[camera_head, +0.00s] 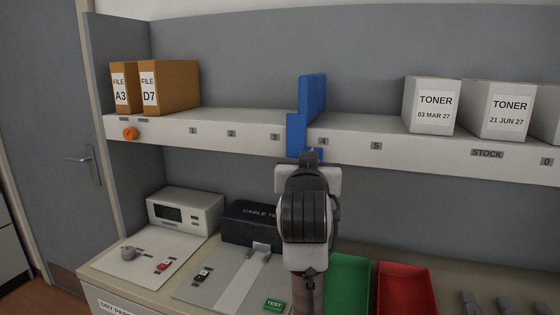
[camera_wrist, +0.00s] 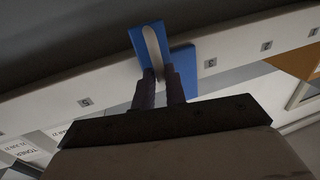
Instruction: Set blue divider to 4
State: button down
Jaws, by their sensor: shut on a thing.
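The blue divider (camera_head: 311,101) stands upright on the shelf, and its stepped front part hangs over the shelf's front edge just left of the label 4 (camera_head: 323,141). My gripper (camera_head: 312,156) is in front of the shelf, shut on the divider's lower front part; the wrist body hides the fingertips in the head view. In the wrist view the divider (camera_wrist: 183,58) has a pale slot-like strip, and my two fingers (camera_wrist: 158,73) meet its lower part. The label 4 is not visible there; the labels 5 (camera_wrist: 84,102) and 3 (camera_wrist: 210,63) are on either side.
White toner boxes (camera_head: 431,106) stand on the shelf (camera_head: 230,122) to the right, orange file boxes (camera_head: 170,87) to the left. The shelf is clear on both sides of the divider. Below are a cable tester (camera_head: 250,222), a green bin (camera_head: 347,285) and a red bin (camera_head: 407,288).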

jog(key=shift+s+d, duration=0.35)
jog(key=shift+d, duration=0.55)
jog(key=c, duration=1.5)
grip_release()
jog(key=shift+s, duration=0.15)
jog(key=s, duration=0.4)
jog(key=s+a+b, duration=0.1)
jog(key=s, duration=0.4)
jog(key=s+a+b, duration=0.1)
jog(key=s, duration=0.3)
jog(key=shift+s, duration=0.2)
